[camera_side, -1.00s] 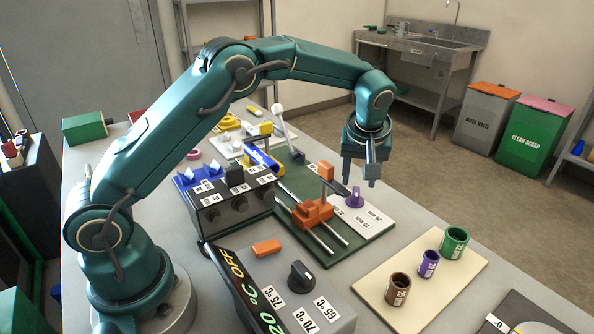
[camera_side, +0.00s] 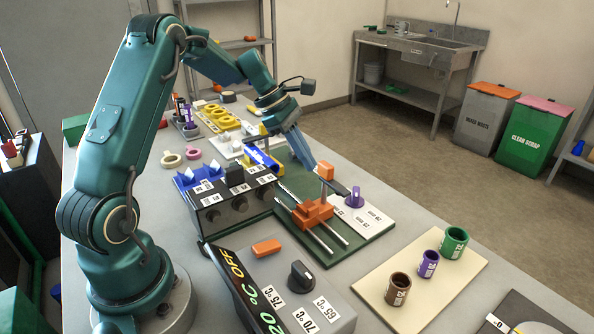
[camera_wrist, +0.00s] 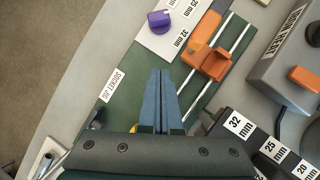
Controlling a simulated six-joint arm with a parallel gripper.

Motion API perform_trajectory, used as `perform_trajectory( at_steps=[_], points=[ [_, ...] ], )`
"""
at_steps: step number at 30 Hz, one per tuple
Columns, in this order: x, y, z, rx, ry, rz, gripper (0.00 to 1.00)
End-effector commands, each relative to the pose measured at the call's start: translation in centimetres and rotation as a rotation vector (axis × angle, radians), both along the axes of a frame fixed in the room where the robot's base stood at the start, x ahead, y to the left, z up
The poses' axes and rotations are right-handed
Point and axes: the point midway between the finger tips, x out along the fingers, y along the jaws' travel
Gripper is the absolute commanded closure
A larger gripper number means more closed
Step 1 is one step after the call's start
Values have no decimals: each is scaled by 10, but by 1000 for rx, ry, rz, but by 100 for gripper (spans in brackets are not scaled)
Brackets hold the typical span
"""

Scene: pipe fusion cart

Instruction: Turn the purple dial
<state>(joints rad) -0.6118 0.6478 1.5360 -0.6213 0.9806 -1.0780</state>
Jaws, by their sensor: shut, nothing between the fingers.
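The purple dial (camera_side: 355,196) stands on a white label strip at the right side of the green jig board, and it also shows in the wrist view (camera_wrist: 159,21) at the top. Size labels such as 32 mm (camera_wrist: 181,38) and 25 mm (camera_wrist: 189,9) lie beside it. My gripper (camera_side: 310,166) is shut and empty over the board, left of the dial and behind the orange clamp in the side view. In the wrist view its two fingers (camera_wrist: 160,73) lie together, pointing up the picture toward the dial, with a clear gap between.
The orange clamp (camera_wrist: 206,50) sits on two steel rods close to my fingertips. A black block (camera_side: 230,210) with knobs stands left of the jig. A grey heater panel (camera_wrist: 290,65) lies beyond the clamp. A cream board (camera_side: 440,290) holds several coloured couplings.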

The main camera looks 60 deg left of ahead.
Motion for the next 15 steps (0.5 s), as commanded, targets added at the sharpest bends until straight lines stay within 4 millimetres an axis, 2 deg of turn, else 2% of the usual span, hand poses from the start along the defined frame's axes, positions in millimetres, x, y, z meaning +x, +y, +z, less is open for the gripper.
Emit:
perform_trajectory(
  at_steps=[1,6,11,15],
  points=[
    [-10,9,2,-85,-2,71,100],
    [-24,24,11,-268,-51,216,100],
    [-25,26,13,-316,-72,252,100],
    [-16,17,1,-316,-71,248,100]
  ],
)
